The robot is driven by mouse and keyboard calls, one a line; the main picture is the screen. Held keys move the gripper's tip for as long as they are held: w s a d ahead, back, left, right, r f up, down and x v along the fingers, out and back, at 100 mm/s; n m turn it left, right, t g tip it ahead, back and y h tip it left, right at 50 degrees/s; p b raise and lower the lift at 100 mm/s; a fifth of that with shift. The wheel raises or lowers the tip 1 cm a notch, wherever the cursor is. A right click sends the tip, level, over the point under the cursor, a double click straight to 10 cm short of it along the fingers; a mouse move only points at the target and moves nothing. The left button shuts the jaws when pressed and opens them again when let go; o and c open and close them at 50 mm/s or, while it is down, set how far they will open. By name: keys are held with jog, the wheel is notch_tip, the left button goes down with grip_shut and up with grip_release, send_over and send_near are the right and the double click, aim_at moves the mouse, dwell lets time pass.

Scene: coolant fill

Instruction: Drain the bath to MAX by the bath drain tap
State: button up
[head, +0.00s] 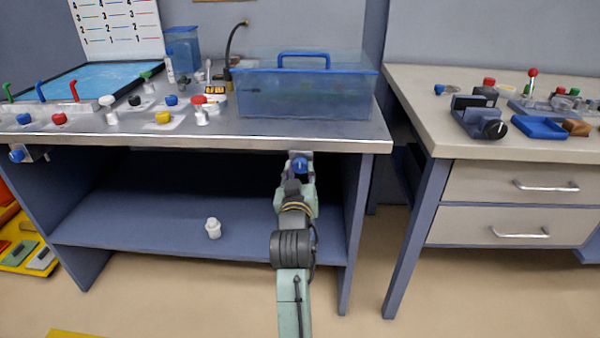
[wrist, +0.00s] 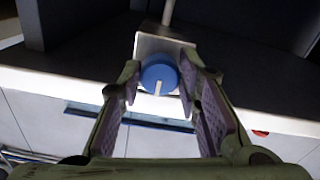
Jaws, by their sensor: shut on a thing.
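The bath is a clear blue tank (head: 305,92) with a blue rim and handle, standing at the right end of the metal bench. Liquid seems to show inside it, but I cannot read a MAX mark or the level. A blue round tap knob (head: 300,165) with a white pointer line sits on a metal block under the bench's front edge, below the tank. My gripper (head: 299,179) is at this knob. In the wrist view, the fingers stand on both sides of the blue knob (wrist: 159,76) and are shut on it. The white line points toward the bottom of the picture.
Another blue knob (head: 17,155) is under the bench's left end. Several coloured knobs and levers crowd the bench top (head: 260,130). A small white bottle (head: 213,228) stands on the lower shelf. A second bench with drawers (head: 515,185) is at the right, with floor between.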

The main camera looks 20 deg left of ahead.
jog(key=o, duration=1.1)
jog(key=shift+o, duration=0.2)
jog(key=shift+s, duration=0.1)
jog(key=v, duration=0.7)
jog(key=shift+s, duration=0.15)
